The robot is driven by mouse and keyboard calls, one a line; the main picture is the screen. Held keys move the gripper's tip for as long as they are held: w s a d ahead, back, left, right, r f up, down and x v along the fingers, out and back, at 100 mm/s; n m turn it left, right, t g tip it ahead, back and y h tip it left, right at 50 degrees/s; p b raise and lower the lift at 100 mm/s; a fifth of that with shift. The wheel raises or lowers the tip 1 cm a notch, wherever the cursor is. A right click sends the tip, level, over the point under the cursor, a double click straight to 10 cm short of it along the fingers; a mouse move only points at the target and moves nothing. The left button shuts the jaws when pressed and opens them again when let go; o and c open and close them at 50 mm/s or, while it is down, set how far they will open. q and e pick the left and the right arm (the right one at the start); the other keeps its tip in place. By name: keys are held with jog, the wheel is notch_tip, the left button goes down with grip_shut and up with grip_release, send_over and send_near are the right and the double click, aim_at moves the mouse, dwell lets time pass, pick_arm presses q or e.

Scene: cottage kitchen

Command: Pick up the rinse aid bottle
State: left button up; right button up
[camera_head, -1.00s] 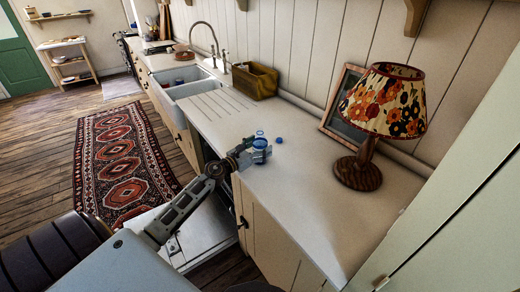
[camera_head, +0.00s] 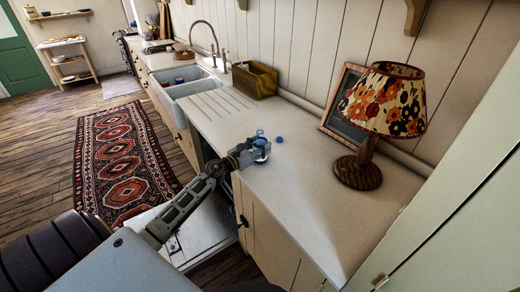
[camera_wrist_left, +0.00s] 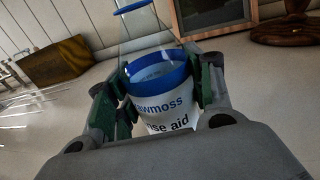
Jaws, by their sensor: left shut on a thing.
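The rinse aid bottle (camera_head: 262,143) is small, clear and blue, at the front edge of the pale counter. In the left wrist view the bottle (camera_wrist_left: 168,108) shows a white label with a blue band and part of the words "rinse aid". My left gripper (camera_head: 256,149) reaches it from the left. In the wrist view the green-padded fingers of this gripper (camera_wrist_left: 163,86) press on both sides of the bottle, shut on it. I cannot tell whether its base touches the counter. My right gripper is out of view.
A small round blue thing (camera_head: 279,140) lies on the counter (camera_head: 300,205) just right of the bottle. A lamp (camera_head: 358,172) and a picture frame (camera_head: 340,100) stand further right. A wooden box (camera_head: 255,80) and a sink (camera_head: 185,88) lie behind. The counter's near right part is clear.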

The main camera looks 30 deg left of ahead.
aim_at(260, 129)
pick_arm(q)
jog(key=shift+r, duration=0.1)
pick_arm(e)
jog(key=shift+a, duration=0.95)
pick_arm(q)
jog(key=shift+r, duration=0.15)
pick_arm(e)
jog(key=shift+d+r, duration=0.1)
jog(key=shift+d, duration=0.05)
pick_arm(q)
jog(key=shift+r+p, duration=0.35)
jog(key=shift+r, duration=0.55)
jog(key=shift+r+p, duration=1.1)
jog(key=shift+r, duration=0.45)
jog(key=shift+r+p, duration=1.05)
jog(key=shift+r, duration=0.45)
jog(key=shift+r+p, duration=0.45)
jog(key=shift+r, duration=0.1)
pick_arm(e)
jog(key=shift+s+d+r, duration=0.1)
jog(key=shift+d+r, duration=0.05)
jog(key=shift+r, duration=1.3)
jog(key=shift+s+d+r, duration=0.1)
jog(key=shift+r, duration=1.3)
